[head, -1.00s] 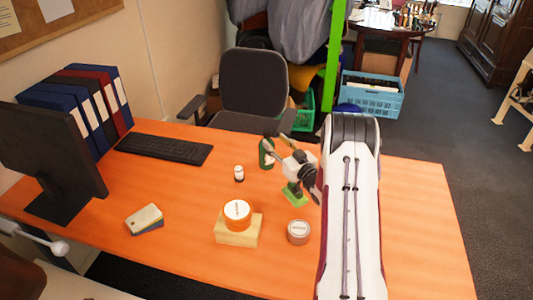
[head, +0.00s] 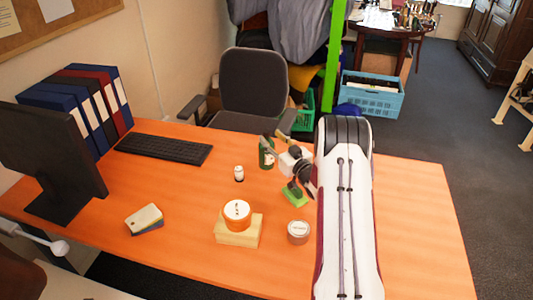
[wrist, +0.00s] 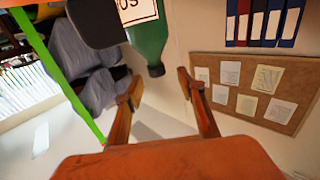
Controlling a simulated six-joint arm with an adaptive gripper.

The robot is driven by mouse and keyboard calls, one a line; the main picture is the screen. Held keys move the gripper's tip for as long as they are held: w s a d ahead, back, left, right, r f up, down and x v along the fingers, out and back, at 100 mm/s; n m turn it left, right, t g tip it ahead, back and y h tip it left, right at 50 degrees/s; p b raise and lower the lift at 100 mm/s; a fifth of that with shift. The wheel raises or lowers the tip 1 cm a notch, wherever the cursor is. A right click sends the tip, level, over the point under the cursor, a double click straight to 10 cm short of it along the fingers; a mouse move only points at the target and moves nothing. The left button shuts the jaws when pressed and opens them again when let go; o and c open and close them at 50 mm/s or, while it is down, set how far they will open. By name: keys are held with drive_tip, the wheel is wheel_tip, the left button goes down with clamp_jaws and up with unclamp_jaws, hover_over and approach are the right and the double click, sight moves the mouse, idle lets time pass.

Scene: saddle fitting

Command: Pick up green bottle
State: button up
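The green bottle (head: 266,157) stands upright on the orange desk, near its back edge, with a pale label on its side. In the wrist view the bottle (wrist: 150,38) appears upside down at the top, its neck pointing down between the fingertips in the picture. My gripper (wrist: 158,84) is open, with a clear gap between its two brown fingers and nothing held. In the head view my gripper (head: 277,146) is close beside the bottle and partly overlaps it. Whether the fingers touch it cannot be told.
A small bottle (head: 239,174) stands to the left. An orange-sided tin (head: 237,222) sits on a wooden block (head: 238,236), with another tin (head: 298,235) beside it. A green block (head: 295,197) lies under my wrist. A keyboard (head: 165,148) and monitor (head: 50,155) are left. The desk's right side is clear.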

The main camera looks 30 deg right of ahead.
sight(269, 133)
drive_tip(key=shift+w+d, duration=0.15)
drive_tip(key=shift+w, duration=1.15)
drive_tip(key=shift+w+d, duration=0.1)
drive_tip(key=shift+w, duration=1.2)
drive_tip(key=shift+c, duration=0.3)
clamp_jaws()
